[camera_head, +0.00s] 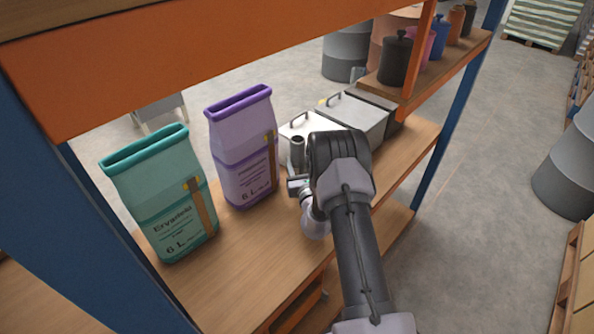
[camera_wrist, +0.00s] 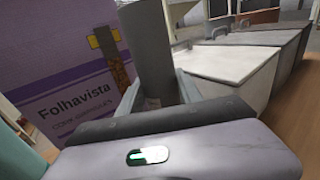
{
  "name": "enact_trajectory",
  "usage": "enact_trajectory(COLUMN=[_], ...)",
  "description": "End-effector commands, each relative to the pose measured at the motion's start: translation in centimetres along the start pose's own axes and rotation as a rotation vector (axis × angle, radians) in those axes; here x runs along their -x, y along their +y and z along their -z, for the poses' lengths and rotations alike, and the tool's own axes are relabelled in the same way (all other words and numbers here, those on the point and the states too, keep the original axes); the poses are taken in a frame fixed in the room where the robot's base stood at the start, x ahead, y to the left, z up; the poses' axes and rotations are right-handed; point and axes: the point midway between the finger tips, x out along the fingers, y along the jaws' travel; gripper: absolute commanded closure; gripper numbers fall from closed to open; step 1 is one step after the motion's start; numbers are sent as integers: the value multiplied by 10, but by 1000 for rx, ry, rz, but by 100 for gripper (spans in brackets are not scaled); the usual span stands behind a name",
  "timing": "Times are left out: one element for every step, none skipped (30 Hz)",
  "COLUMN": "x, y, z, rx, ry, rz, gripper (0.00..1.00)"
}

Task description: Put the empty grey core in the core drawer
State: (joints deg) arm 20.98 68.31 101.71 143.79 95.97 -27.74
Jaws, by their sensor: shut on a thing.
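The grey core (camera_head: 298,150) is a plain upright tube. It stands in my gripper (camera_head: 298,184) above the wooden shelf, between the purple sack and the white lidded box. In the wrist view the core (camera_wrist: 147,42) rises between the two pale fingers of my gripper (camera_wrist: 158,92), which are shut on it. Its lower end is hidden by the gripper. No drawer is clearly marked as the core drawer; an open wooden compartment (camera_head: 300,306) shows under the shelf's front edge, partly hidden by my arm.
A purple sack (camera_head: 242,147) and a green sack (camera_head: 163,193) stand on the shelf (camera_head: 235,262) to the left. A white lidded box (camera_head: 302,126) and a grey lidded box (camera_head: 352,117) stand behind my gripper. An orange beam (camera_head: 180,65) crosses above. The shelf front is clear.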

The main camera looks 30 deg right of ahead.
Motion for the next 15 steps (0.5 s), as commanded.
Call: enact_trajectory(x=[-11,-17,-22,-25,-27,-28,-29,-28,-28,-28,-28,-28,-28,-28,-28], y=[0,0,0,0,0,0,0,0,0,0,0,0,0,0,0], z=[4,4,4,4,6,10,15,22,31,36,40,41,40,38,38], rx=[1,1,1,0,0,0,0,0,0,0,0,0,0,0,0], ry=[-3,-3,-2,-2,0,0,1,2,3,2,1,1,0,0,0], rz=[0,-1,-1,0,0,0,0,0,0,0,0,0,0,0,0], gripper=[97,97,97,97,97,97,97,97,97,97,97,97,97,97,97])
